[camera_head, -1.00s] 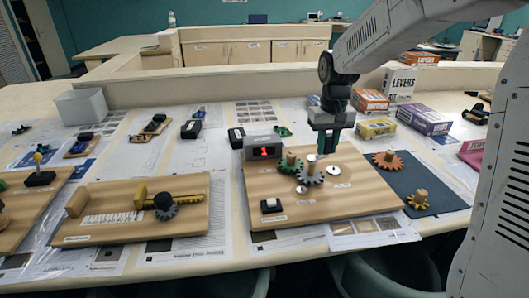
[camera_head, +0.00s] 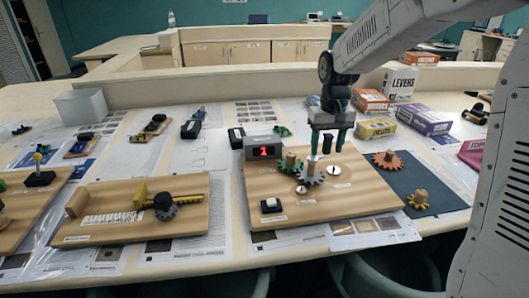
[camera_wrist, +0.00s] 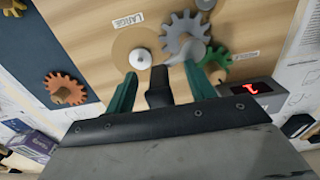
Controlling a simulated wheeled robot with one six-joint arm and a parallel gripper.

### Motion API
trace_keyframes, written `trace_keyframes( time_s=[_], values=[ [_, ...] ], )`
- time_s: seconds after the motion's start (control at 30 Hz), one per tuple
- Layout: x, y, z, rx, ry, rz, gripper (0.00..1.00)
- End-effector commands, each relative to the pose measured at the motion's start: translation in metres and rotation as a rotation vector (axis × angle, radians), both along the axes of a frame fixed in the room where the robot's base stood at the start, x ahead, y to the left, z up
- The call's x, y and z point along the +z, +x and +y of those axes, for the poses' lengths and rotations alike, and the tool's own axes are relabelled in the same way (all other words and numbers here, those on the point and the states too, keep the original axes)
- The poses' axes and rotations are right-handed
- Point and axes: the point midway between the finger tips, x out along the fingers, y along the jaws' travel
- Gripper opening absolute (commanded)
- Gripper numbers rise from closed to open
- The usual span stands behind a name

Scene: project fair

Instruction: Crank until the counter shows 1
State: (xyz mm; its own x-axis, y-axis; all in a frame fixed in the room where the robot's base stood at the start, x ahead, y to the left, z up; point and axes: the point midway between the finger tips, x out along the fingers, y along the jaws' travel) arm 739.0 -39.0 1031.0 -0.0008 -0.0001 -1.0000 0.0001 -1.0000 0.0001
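The counter (camera_head: 263,151) shows a red 1 in the head view; it also shows in the wrist view (camera_wrist: 250,88). A grey gear (camera_head: 310,175) sits on the wooden board, meshed with a green gear (camera_head: 290,164). A dark upright handle (camera_head: 327,143), apparently the crank's, stands beside the grey gear. My gripper (camera_head: 326,153) is open, with its green fingers apart on either side of this handle. In the wrist view, the handle (camera_wrist: 158,86) is between the fingers with gaps on both sides. Its lower joint is partly hidden.
An orange gear (camera_head: 387,160) and a smaller yellow-orange gear (camera_head: 418,200) lie on the dark mat to the right. Boxes (camera_head: 426,119) stand behind on the right. A rack-and-gear board (camera_head: 130,228) lies left.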

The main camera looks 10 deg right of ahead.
Motion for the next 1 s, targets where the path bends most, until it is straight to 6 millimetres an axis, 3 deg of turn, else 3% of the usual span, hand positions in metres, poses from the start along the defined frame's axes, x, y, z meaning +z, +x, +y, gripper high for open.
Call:
trace_keyframes(
  time_s=[0.27, 1.0],
  values=[
    [0.006, 0.000, 0.000, 0.000, 0.000, -0.002, 0.55],
    [0.065, 0.000, 0.000, 0.000, 0.000, -0.001, 0.55]
  ],
)
